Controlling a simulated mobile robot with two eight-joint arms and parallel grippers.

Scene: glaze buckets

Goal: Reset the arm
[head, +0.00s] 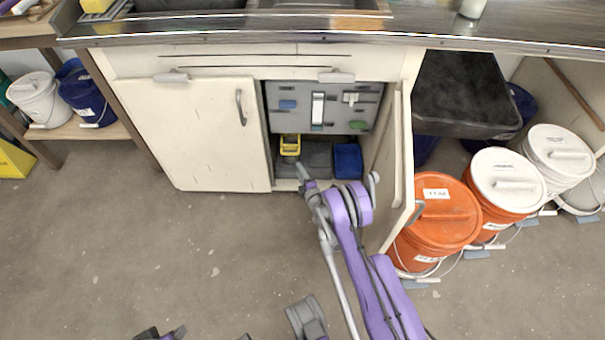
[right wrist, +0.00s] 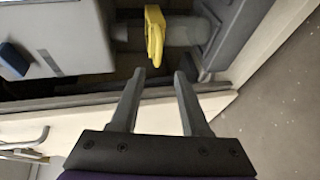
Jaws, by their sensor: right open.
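My right arm (head: 362,240) reaches from the lower right toward the open cabinet. My right gripper (head: 304,176) is at the cabinet's lower front opening, small in the head view. In the right wrist view its two fingers (right wrist: 158,75) are apart with nothing between them. A yellow item (right wrist: 154,38) lies beyond the fingertips, apart from them. In the head view a small yellow bin (head: 290,146) and a blue bin (head: 348,161) stand on the cabinet floor. My left gripper cannot be made out; only bits of my body show at the bottom edge.
The open cabinet door (head: 393,170) stands just right of my right arm. Orange buckets (head: 436,226) and white-lidded buckets (head: 507,181) stand right of it. A grey tool panel (head: 318,105) is inside the cabinet. The left floor (head: 150,245) is clear.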

